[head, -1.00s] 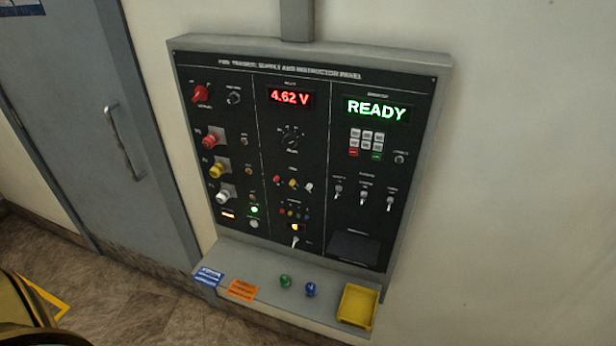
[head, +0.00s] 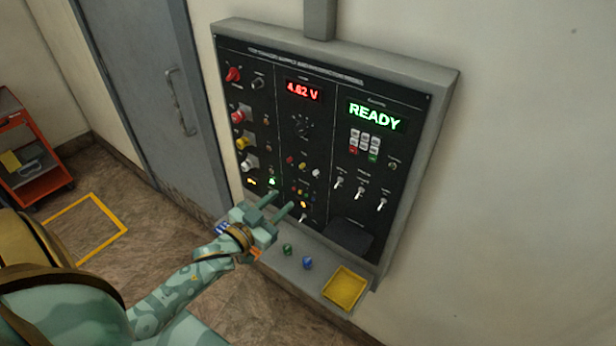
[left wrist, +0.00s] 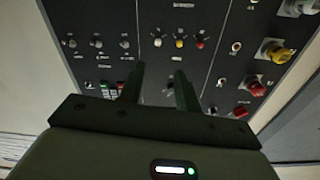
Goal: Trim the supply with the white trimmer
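The white trimmer (head: 315,172) is the right one in a row of three small knobs on the dark panel, after the red trimmer (head: 290,160) and the yellow trimmer (head: 302,166). In the left wrist view, the white trimmer (left wrist: 157,42) is the left one of that row, beyond the fingertips. The red meter (head: 304,91) reads 4.62 V. My left gripper (head: 283,199) is open and empty, its fingers apart, in front of the panel's lower part, left of and below the white trimmer. It also shows in the left wrist view (left wrist: 160,70). My right gripper is out of view.
A green display (head: 375,116) reads READY. Toggle switches (head: 360,192) stick out at the panel's right. The shelf below holds a green knob (head: 287,249), a blue knob (head: 307,263) and a yellow tray (head: 344,288). A red cart (head: 38,150) stands far left.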

